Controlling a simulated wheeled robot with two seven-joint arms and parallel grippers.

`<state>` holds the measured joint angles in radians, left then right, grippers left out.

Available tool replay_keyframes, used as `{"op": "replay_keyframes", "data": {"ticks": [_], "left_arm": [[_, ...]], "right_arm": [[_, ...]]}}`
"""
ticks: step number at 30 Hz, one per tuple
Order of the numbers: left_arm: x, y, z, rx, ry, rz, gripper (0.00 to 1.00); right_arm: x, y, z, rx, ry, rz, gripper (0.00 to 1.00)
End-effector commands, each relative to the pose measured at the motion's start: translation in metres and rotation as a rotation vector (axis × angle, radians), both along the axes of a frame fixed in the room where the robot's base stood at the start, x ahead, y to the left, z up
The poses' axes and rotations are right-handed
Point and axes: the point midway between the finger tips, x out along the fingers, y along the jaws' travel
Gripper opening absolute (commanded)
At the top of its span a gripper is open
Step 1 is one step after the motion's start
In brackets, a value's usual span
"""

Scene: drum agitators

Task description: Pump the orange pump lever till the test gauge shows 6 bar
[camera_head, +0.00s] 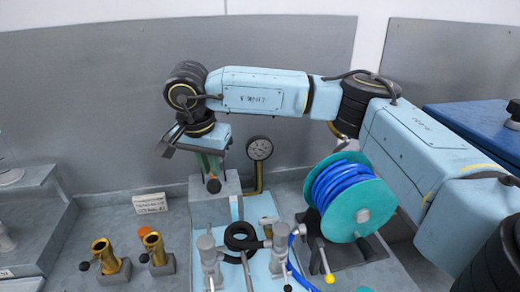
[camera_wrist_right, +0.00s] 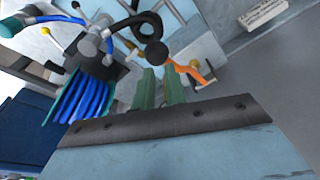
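The orange pump lever (camera_wrist_right: 190,72) shows in the right wrist view as a bent orange bar just beyond and to the right of my fingertips. A dark round knob (camera_wrist_right: 156,53) sits close ahead of the fingers and also shows below them in the head view (camera_head: 213,186). I cannot tell whether it touches them. My right gripper (camera_head: 211,172) points down above the grey block; its two green fingers (camera_wrist_right: 160,84) stand apart with nothing seen between them. My left gripper is not in view.
A teal reel with blue hose (camera_head: 347,197) stands right of the gripper. Grey valve fittings and a black ring (camera_head: 241,236) lie in front. Two brass fittings (camera_head: 105,255) and a white label card (camera_head: 150,203) are at left. A grey wall (camera_head: 80,90) closes the back.

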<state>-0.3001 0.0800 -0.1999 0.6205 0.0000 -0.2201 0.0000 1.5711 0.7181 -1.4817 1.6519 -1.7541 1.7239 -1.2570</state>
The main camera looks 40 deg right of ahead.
Motion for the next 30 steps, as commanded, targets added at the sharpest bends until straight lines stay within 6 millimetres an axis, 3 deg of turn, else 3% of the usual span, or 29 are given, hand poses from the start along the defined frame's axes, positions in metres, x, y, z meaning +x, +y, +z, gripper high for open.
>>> {"op": "replay_keyframes", "data": {"ticks": [8, 30], "left_arm": [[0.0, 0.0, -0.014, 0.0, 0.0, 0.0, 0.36], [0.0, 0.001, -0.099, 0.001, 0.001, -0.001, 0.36]], "right_arm": [[-0.001, 0.0, -0.019, 0.0, 0.001, 0.0, 0.13], [-0.007, 0.002, -0.137, -0.003, -0.001, -0.005, 0.13]]}}
